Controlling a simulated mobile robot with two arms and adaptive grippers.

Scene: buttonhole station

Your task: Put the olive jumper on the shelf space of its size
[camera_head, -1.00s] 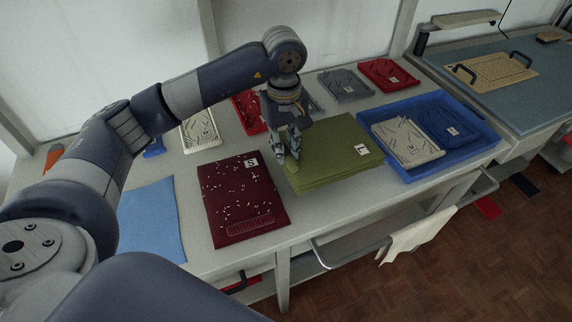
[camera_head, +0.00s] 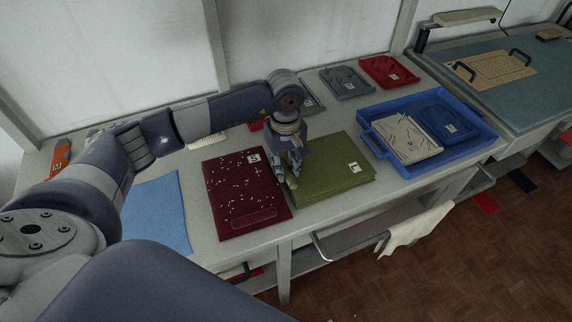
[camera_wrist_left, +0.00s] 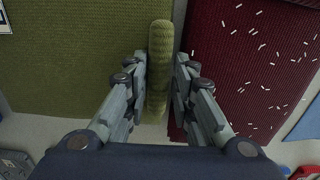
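The olive jumper (camera_head: 330,172) is folded, with a white label that reads L, and is at the table's front, right of the maroon jumper. My left gripper (camera_head: 290,178) points down at its left edge. In the left wrist view, an olive fold (camera_wrist_left: 160,70) stands upright between the two fingers (camera_wrist_left: 160,85), which are close on both sides of it. The rest of the olive jumper (camera_wrist_left: 80,60) spreads flat to the left there. Whether its underside touches the table is not clear. My right gripper is not in view.
The maroon jumper (camera_head: 240,205), labelled S, is close beside the gripper. A blue tray (camera_head: 415,168) with a cream and a blue garment stands to the right. Grey (camera_head: 345,82) and red (camera_head: 388,71) garments lie at the back. A light blue cloth (camera_head: 157,212) lies left.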

